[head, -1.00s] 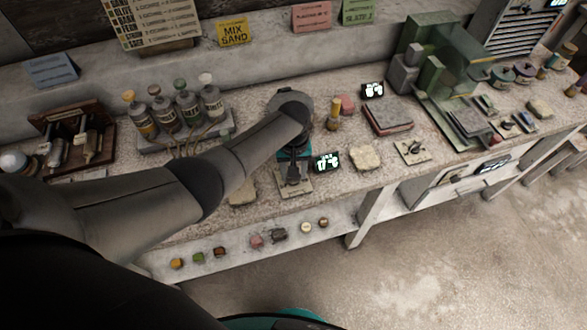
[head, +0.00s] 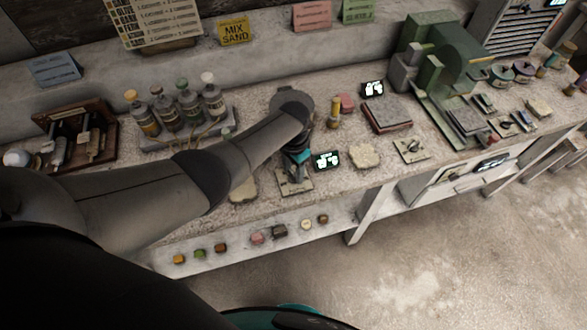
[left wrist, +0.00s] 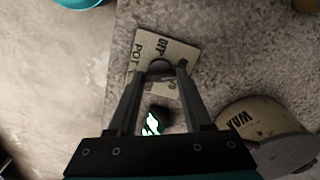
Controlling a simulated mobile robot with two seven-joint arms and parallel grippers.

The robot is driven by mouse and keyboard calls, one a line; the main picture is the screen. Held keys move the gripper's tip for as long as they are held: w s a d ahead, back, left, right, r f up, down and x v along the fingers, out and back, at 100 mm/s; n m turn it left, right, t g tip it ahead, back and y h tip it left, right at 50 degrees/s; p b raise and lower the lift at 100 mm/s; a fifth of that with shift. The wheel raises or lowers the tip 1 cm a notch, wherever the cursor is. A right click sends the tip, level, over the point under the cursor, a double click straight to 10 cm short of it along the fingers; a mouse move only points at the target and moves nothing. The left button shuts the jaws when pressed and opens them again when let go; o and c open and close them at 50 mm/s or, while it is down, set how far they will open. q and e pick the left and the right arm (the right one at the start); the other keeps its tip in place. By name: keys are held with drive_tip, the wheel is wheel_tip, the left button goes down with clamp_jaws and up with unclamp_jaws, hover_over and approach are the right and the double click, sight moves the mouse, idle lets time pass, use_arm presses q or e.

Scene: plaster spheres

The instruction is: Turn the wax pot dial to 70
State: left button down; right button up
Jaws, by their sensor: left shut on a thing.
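The pale dial plate (head: 306,186) lies near the bench's front edge, partly hidden by my left gripper (head: 294,175). The left wrist view shows the plate (left wrist: 184,54) lettered "POT" and "OFF". There my left gripper (left wrist: 160,74) is shut on the dial knob (left wrist: 161,66), which is mostly hidden between the fingertips. A small black display (head: 326,160) with bright digits stands just right of the plate; I cannot read it surely. It also shows in the left wrist view (left wrist: 154,122). The wax pot (left wrist: 250,118), lettered "WAX", stands right of the gripper there. My right gripper is out of view.
Several bottles (head: 186,108) in a rack stand left of my forearm. A stone slab (head: 364,155) and another switch plate (head: 411,150) lie to the right. A green machine (head: 440,60) stands further right. Small coloured blocks line the front ledge below.

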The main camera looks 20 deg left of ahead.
use_arm(q)
drive_tip(key=m, duration=0.5)
drive_tip(key=shift+m, duration=0.4)
drive_tip(key=m, duration=0.5)
drive_tip(key=shift+m, duration=0.3)
drive_tip(key=shift+c, duration=1.6)
unclamp_jaws()
drive_tip(key=shift+r, duration=0.1)
